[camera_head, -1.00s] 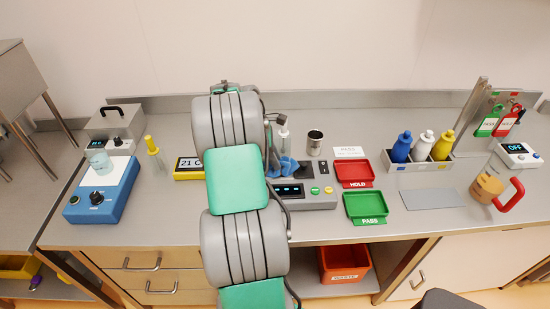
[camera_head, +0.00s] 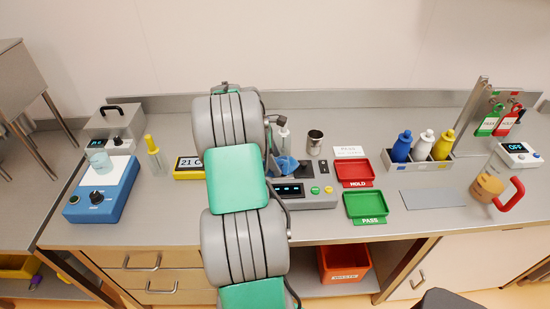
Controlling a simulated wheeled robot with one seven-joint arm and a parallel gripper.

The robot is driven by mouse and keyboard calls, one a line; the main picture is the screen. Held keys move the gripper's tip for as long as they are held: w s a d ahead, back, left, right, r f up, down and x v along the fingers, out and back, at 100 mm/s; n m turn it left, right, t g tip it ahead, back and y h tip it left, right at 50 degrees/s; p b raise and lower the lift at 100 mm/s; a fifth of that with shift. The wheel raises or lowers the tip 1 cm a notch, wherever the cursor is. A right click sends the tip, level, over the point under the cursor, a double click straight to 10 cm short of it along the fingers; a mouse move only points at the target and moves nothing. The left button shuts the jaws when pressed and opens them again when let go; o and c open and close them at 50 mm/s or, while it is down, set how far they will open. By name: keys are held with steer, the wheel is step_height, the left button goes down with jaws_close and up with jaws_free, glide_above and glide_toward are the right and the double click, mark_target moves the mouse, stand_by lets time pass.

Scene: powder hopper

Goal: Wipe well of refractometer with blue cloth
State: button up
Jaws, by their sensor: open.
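The blue cloth (camera_head: 285,164) lies crumpled at the refractometer, just right of my arm, and its left side is partly hidden. The refractometer (camera_head: 318,201) is a grey unit with a dark display, a green button and a yellow button. Its left part is behind my arm, and I cannot make out its well. My arm runs up the middle of the view, and my gripper is hidden behind it, so I cannot see its fingers or its contact with the cloth.
A dropper bottle (camera_head: 284,138) and a steel cup (camera_head: 315,142) stand behind the refractometer. A red HOLD tray (camera_head: 373,181) and a green PASS tray (camera_head: 384,208) are to its right. A yellow-framed display (camera_head: 186,174) is left of my arm. The grey mat (camera_head: 432,198) is bare.

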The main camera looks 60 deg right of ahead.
steer(key=shift+f, duration=0.75)
steer(key=shift+c, duration=0.7)
jaws_close()
